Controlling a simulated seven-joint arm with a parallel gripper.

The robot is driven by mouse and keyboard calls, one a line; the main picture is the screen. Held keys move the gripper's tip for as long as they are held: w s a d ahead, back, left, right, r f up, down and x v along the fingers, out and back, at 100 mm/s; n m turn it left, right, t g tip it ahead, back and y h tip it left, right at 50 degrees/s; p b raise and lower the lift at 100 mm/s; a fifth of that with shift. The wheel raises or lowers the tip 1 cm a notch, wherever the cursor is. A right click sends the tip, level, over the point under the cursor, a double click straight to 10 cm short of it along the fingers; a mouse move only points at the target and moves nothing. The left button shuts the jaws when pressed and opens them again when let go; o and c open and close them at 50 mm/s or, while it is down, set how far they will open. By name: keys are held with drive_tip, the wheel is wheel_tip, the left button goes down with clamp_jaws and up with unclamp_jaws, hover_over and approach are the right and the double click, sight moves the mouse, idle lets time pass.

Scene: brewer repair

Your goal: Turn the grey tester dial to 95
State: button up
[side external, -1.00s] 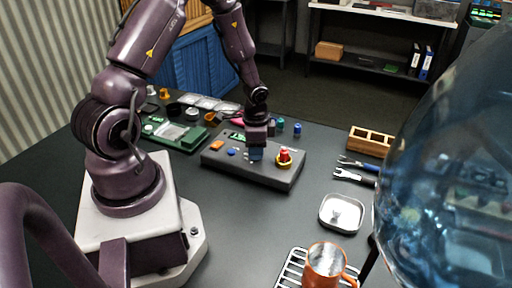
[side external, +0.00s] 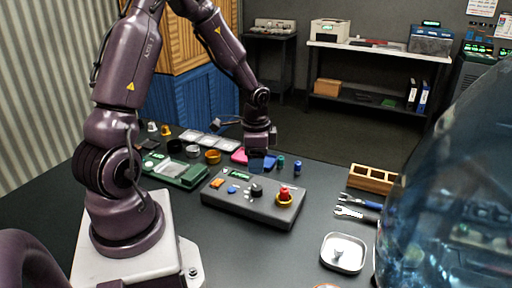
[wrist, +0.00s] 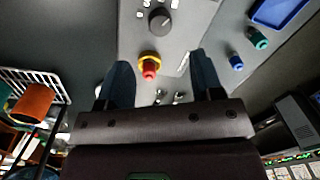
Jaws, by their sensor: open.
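The grey tester (side external: 235,205) is a flat box on the table, with a small green-lit display (side external: 238,174) too small to read. Its dial (side external: 256,191) is a dark round knob beside a red knob (side external: 284,194) on a yellow ring. In the wrist view the dial (wrist: 160,19) is at the top, with a light pointer mark, and the red knob (wrist: 149,68) is below it. My gripper (side external: 262,166) is raised above the tester's back edge, apart from the dial. In the wrist view my gripper (wrist: 159,59) has its fingers spread and empty.
A green board (side external: 175,172) lies left of the tester. Small blue and teal caps (side external: 297,167) stand behind it. A wooden box (side external: 372,179), tools (side external: 356,215) and a metal dish (side external: 343,252) are on the right. A large blue transparent vessel (side external: 440,190) fills the right edge.

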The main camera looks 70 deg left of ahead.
wheel_tip(320, 180, up, 4)
drive_tip(key=shift+d+f, duration=0.1)
drive_tip(key=shift+f, duration=0.05)
idle(0.3)
